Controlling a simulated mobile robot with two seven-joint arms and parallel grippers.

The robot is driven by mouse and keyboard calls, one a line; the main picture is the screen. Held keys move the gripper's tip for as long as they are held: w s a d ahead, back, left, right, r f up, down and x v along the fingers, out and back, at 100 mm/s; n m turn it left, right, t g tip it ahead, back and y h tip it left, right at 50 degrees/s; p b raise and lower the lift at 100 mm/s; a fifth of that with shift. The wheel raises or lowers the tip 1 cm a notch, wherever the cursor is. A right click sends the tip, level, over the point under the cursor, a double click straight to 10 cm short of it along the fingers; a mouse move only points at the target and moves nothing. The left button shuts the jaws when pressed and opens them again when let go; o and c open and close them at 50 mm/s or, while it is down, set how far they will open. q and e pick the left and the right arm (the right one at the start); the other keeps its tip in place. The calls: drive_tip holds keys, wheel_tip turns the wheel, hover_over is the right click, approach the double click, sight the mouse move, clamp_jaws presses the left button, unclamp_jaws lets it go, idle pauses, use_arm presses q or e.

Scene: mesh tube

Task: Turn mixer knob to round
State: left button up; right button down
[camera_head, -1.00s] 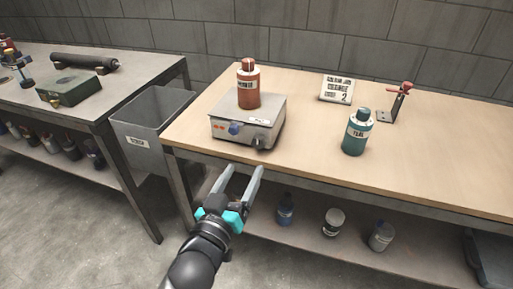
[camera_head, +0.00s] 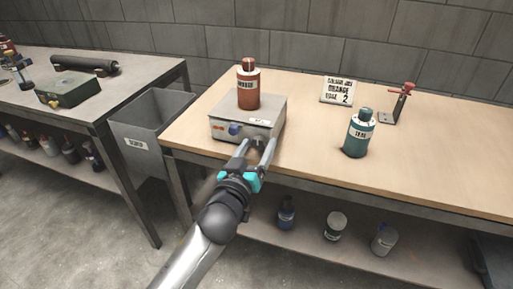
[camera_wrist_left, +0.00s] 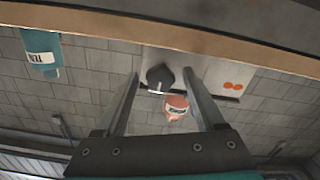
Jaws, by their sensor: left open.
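The mixer (camera_head: 272,108) is a grey box on the wooden table, with an orange bottle (camera_head: 248,88) upright on top. Its front has a blue part (camera_head: 235,128), red dots (camera_wrist_left: 233,86) and a dark knob (camera_wrist_left: 158,78) with a pale mark. My left gripper (camera_head: 258,143) is open at the mixer's front. In the left wrist view, which looks upside down, the knob shows between the two fingertips, apparently with gaps on both sides. In that view the blue part is not visible. My right gripper is not in view.
A teal bottle (camera_head: 358,133), a sign (camera_head: 338,91) reading "ORANGE" and "2", and a red-topped stand (camera_head: 396,105) are on the table (camera_head: 450,165). A grey bin (camera_head: 133,130) stands left. Several containers sit on the lower shelf. The table's right side is clear.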

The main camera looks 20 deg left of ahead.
use_arm(q)
clamp_jaws()
idle(0.5)
